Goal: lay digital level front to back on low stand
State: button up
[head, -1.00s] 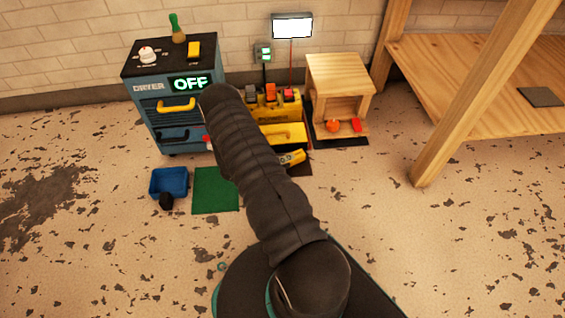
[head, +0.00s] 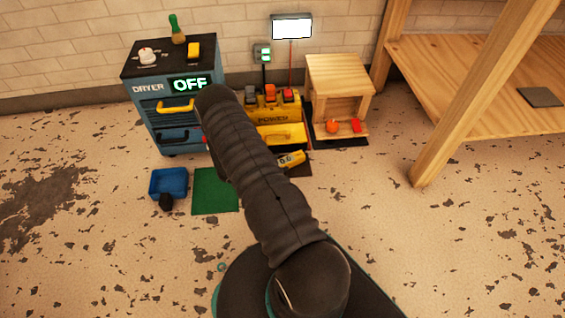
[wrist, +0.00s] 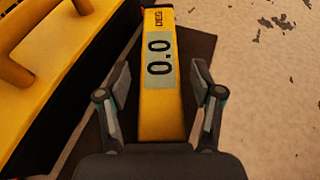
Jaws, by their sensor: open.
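The digital level is a yellow bar with a grey display reading 0.0 (wrist: 158,100). In the wrist view it lies lengthwise between the two fingers of my open gripper (wrist: 162,84), with a gap on each side. In the head view, part of the yellow level (head: 291,159) shows on the floor mat beside my arm; the rest is hidden. My gripper is hidden behind my arm there. A small wooden stand (head: 340,67) with an open front stands to the right of the yellow power unit; it looks like the low stand.
The yellow power unit (head: 285,135) is close left of the level, with its handle in the wrist view (wrist: 22,75). A dark brown mat (wrist: 198,55) lies under the level. The blue dryer cabinet (head: 170,115), blue bin (head: 168,181) and green mat (head: 215,190) are left.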

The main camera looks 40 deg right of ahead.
jog(key=p+v, duration=0.1)
jog(key=v, duration=0.9)
jog(key=shift+w+a+r, duration=0.1)
jog(key=shift+a+r, duration=0.05)
jog(key=shift+a, duration=0.15)
jog(key=s+a+r+m+y, duration=0.1)
jog(key=a+r+m+y, duration=0.15)
jog(key=r, duration=0.85)
jog(key=s+a+r+m+y, duration=0.15)
jog(key=r+m, duration=0.25)
jog(key=r, duration=0.6)
jog(key=s+a+r+m+y, duration=0.2)
jog(key=a+r+m, duration=0.1)
jog(key=r, duration=0.8)
jog(key=s+a+r+m+t+y, duration=0.3)
jog(key=s+a+r, duration=0.2)
jog(key=s+r, duration=0.3)
jog(key=s+a+r+m+t+y, duration=0.3)
jog(key=s+a+r, duration=0.3)
jog(key=s+r, duration=0.3)
jog(key=shift+s+a+r+m+t+y, duration=0.3)
jog(key=shift+s+t+y, duration=0.4)
jog(key=shift+s, duration=0.9)
notch_tip(320, 180, up, 9)
jog(key=p, duration=0.9)
